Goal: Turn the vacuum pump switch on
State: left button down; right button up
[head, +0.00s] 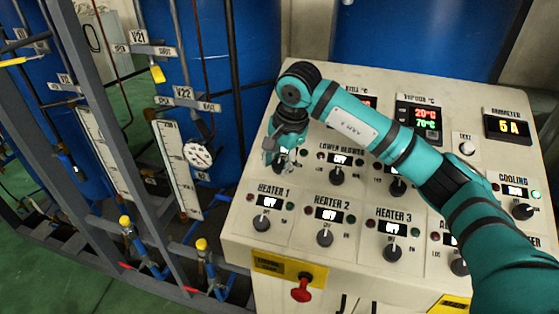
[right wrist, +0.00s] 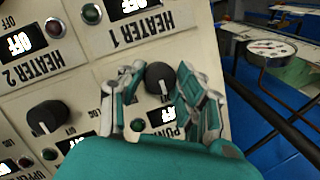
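The vacuum pump switch (right wrist: 160,78) is a dark round knob on the cream control panel, seen upside down in the right wrist view. Its label, partly covered, begins "PUM", and the lit display (right wrist: 166,114) beside it reads as the end of OFF. My right gripper (right wrist: 158,84) is open, with one finger on each side of the knob and small gaps visible between. In the head view my right gripper (head: 284,158) is at the panel's upper left and hides the knob. My left gripper is not in view.
The control panel (head: 240,232) carries nearby knobs for heater 1 (head: 262,222), heater 2 (head: 325,237), heater 3 (head: 392,252) and the lower blower (head: 337,175). A red emergency button (head: 302,290) is on its front. Pipes, a gauge (head: 198,153) and blue tanks stand at left.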

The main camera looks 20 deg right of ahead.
jog(key=c, duration=0.4)
jog(key=shift+f+b, duration=0.15)
jog(key=shift+b, duration=0.25)
jog(key=m+t+b, duration=0.1)
jog(key=m+b, duration=0.4)
jog(key=b, duration=0.2)
jog(key=m+t+b, duration=0.2)
jog(key=m+b, duration=0.3)
jog(key=b, duration=0.3)
jog(key=shift+s+f, duration=0.15)
pick_arm(q)
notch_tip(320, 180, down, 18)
jog(key=b, duration=0.2)
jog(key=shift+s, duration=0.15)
pick_arm(e)
jog(key=shift+r+m+t+h, duration=0.2)
jog(key=shift+m+t+h, duration=0.15)
jog(key=shift+m, duration=0.65)
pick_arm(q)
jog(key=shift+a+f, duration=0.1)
pick_arm(e)
jog(key=o, duration=1.1)
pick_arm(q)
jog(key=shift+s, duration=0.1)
pick_arm(e)
jog(key=v, duration=1.2)
jog(key=shift+r, duration=0.1)
